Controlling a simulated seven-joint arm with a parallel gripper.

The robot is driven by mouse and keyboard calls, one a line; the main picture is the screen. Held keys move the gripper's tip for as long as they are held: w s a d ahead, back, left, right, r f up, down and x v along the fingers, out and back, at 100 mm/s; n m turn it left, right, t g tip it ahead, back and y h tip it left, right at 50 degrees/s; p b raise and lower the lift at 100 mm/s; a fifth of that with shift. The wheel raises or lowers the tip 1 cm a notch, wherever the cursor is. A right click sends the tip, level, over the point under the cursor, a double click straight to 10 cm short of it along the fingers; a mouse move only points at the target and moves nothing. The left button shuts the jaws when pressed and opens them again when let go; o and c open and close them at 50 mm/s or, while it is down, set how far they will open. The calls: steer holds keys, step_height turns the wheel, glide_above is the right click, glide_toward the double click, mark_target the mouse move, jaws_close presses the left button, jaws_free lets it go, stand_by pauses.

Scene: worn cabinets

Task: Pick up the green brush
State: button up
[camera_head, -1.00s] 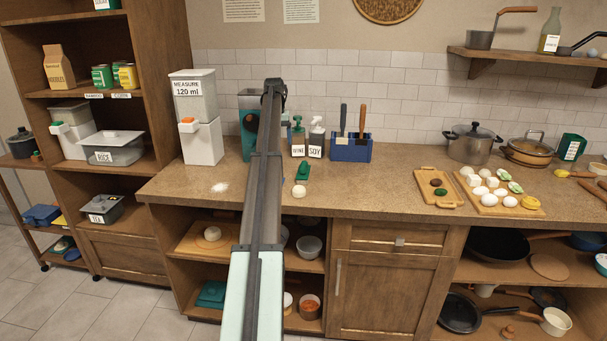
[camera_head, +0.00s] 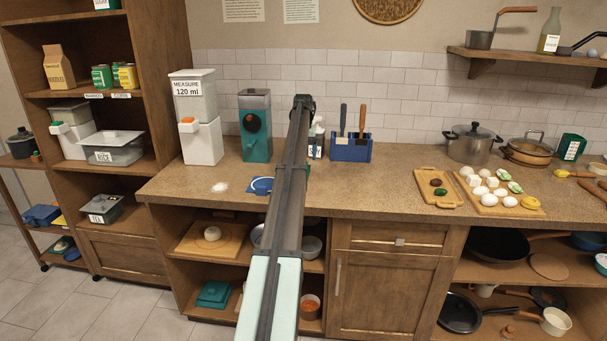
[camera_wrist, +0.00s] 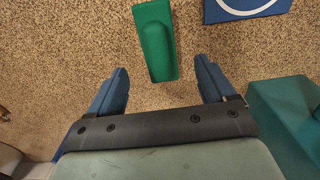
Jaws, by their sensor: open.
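A blue mat with a white ring (camera_head: 261,186) lies near the brush. A teal dispenser (camera_head: 255,127) stands at the back; a teal body (camera_wrist: 288,115) is close to the right finger. A soy bottle (camera_head: 316,142) and blue utensil holder (camera_head: 350,149) stand right of my arm.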

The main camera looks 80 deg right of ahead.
steer(key=shift+a+f, duration=0.1)
steer(key=shift+f, duration=2.8)
steer(key=c, duration=1.2)
